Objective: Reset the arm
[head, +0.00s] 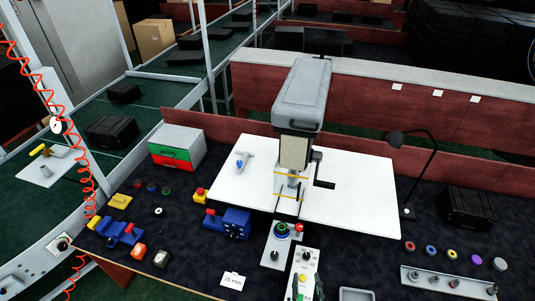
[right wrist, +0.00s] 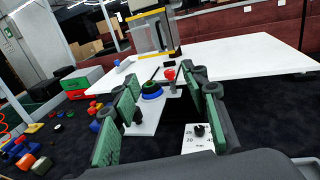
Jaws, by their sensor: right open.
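My right gripper (right wrist: 165,90) shows in the right wrist view with its two green-padded fingers spread apart and nothing between the pads. Beyond the fingers is a white plate (right wrist: 148,122) with a green-and-blue ringed button and a red knob. A white dial panel (right wrist: 197,143) with a black knob lies below the right finger. My left gripper is in neither view.
A grey press-like machine (head: 302,95) with a black crank stands on a white board (head: 350,185). Blue blocks, round buttons, a red-and-green drawer box (head: 177,147) and a black lamp (head: 430,160) surround it. The white board's right part is clear.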

